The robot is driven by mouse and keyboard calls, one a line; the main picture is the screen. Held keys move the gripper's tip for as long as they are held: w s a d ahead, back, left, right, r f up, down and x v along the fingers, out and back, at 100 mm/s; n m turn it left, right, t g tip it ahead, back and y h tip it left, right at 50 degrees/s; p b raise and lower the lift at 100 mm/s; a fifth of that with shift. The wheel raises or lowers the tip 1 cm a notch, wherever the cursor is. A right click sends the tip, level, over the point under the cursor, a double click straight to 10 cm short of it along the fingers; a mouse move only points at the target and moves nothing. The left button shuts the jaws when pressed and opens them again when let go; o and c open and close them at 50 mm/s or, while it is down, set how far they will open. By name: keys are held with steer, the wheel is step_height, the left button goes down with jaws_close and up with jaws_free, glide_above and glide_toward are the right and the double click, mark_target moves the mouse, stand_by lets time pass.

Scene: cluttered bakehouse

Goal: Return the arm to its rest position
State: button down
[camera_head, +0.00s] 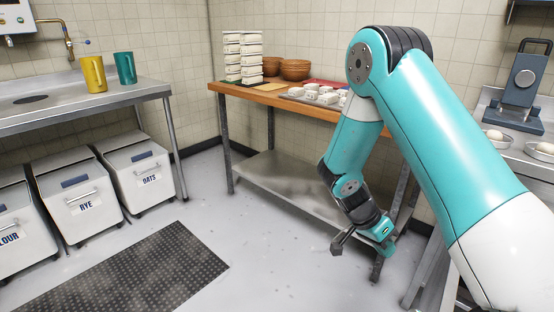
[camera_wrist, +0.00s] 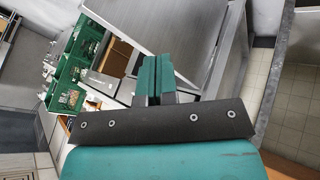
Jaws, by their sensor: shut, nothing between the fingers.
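My arm reaches in from the right in the head view, bends at a high elbow and hangs down in front of the wood-topped table (camera_head: 275,95). My gripper (camera_head: 338,246) is low, over the floor near the table's front legs, and holds nothing. In the wrist view my gripper (camera_wrist: 155,75) shows its two fingers together and shut, with no object between them. The gripper is apart from the table and the floor things.
White blocks stand stacked on the table beside brown bowls (camera_head: 296,69). Wheeled bins, including RYE (camera_head: 82,208), stand at left under a steel counter (camera_head: 55,104) with yellow (camera_head: 93,74) and teal (camera_head: 125,67) jugs. A dark floor mat (camera_head: 128,275) lies in front. A scale-like device (camera_head: 520,90) stands at right.

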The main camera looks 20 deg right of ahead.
steer(key=a+r+n+t+y+p, duration=0.6)
steer(key=a+r+n, duration=0.5)
steer(key=a+r, duration=0.7)
steer(key=s+a+r+n+y+p, duration=0.2)
steer(key=s+a+r+n, duration=0.3)
steer(key=r, duration=0.4)
steer(key=s+a+r+n+g+y+p, duration=0.1)
steer(key=s+a+r+n+p, duration=0.3)
steer(key=s+r+n, duration=0.4)
steer(key=shift+s+a+r+y, duration=0.2)
steer(key=shift+a+r+y, duration=0.2)
steer(key=shift+a, duration=0.4)
